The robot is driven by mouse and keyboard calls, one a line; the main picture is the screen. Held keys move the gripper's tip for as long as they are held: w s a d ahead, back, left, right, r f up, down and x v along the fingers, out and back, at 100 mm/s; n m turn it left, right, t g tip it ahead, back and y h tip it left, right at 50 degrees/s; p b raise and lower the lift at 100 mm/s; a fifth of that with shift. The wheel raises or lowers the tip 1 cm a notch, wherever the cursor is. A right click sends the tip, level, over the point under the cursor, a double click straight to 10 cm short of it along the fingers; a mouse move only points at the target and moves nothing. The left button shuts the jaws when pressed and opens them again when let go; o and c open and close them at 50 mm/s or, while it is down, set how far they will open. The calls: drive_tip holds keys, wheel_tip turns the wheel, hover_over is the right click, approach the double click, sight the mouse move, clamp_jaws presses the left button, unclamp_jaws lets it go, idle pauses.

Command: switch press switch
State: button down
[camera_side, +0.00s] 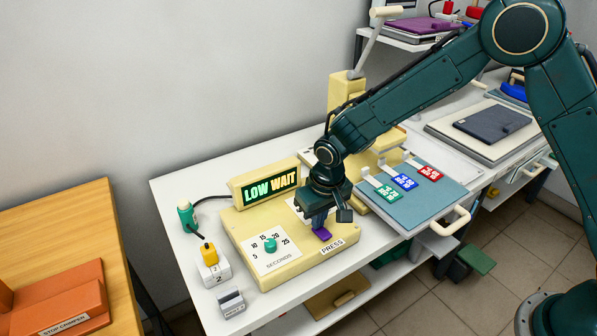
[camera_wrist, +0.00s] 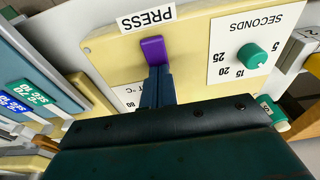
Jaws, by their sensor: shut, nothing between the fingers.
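A cream control box (camera_side: 250,228) stands on the white table with a purple press switch (camera_side: 323,234) beside a PRESS label (camera_side: 332,246). The purple switch also shows in the wrist view (camera_wrist: 153,49). My gripper (camera_side: 318,220) is shut and empty, pointing down right at the switch. In the wrist view, my fingertips (camera_wrist: 157,72) overlap the switch's near end; I cannot tell whether they touch it. The display (camera_side: 271,187) reads LOW WAIT. A green SECONDS dial (camera_side: 270,244) sits on the box's left part. Part of a temperature scale is hidden behind my gripper.
A blue-grey plate with a handle (camera_side: 452,222) and green, blue and red tags (camera_side: 388,192) lies to the right. A yellow toggle on a white block (camera_side: 212,265) and a green-handled tool (camera_side: 187,215) stand left. An orange-brown table (camera_side: 50,225) is far left.

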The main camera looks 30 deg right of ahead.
drive_tip(key=shift+s+f, duration=0.2)
drive_tip(key=shift+f, duration=0.05)
drive_tip(key=shift+s+r, duration=0.2)
drive_tip(key=shift+r, duration=2.35)
drive_tip(key=shift+r, duration=0.8)
wheel_tip(320, 180, up, 12)
drive_tip(key=s, duration=0.2)
drive_tip(key=shift+r, duration=0.1)
